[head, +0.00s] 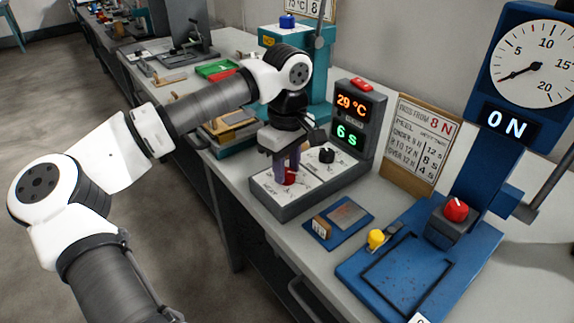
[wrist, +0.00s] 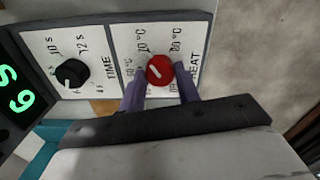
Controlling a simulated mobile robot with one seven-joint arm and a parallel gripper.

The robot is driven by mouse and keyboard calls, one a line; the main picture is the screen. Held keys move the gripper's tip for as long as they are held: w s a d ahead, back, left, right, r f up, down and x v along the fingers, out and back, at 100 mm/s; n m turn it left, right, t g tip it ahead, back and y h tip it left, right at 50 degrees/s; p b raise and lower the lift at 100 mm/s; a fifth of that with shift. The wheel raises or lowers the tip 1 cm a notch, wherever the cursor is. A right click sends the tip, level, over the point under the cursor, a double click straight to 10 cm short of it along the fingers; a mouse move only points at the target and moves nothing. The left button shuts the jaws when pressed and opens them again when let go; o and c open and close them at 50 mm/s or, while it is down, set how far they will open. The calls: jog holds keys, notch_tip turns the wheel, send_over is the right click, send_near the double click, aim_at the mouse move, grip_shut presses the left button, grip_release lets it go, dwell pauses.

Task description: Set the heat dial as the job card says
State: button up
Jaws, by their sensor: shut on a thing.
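The red heat dial (wrist: 159,70) sits on a white panel lettered HEAT, with °C marks around it, in the wrist view. Its pale pointer line slants, but I cannot tell exactly which mark it meets. In the head view the heat dial (head: 291,177) is partly hidden by my gripper (head: 288,168). My purple fingers are shut on the dial from either side; the gripper also shows in the wrist view (wrist: 160,92). The display (head: 350,105) reads 29 °C. A job card (head: 424,140) with "8 N" in red and rows of seconds stands behind.
The black time dial (head: 327,155) is beside the heat dial, under a green 6 S readout (head: 347,135). A blue tester (head: 400,268) with a round gauge (head: 530,62) reading 0 N stands right. A small blue mat (head: 340,223) lies in front. Another card (head: 312,8) is partly cut off.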

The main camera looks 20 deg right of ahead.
aim_at(287, 172)
jog(key=shift+m, duration=0.3)
jog(key=o, duration=1)
jog(key=shift+c, duration=0.2)
notch_tip(287, 172, up, 14)
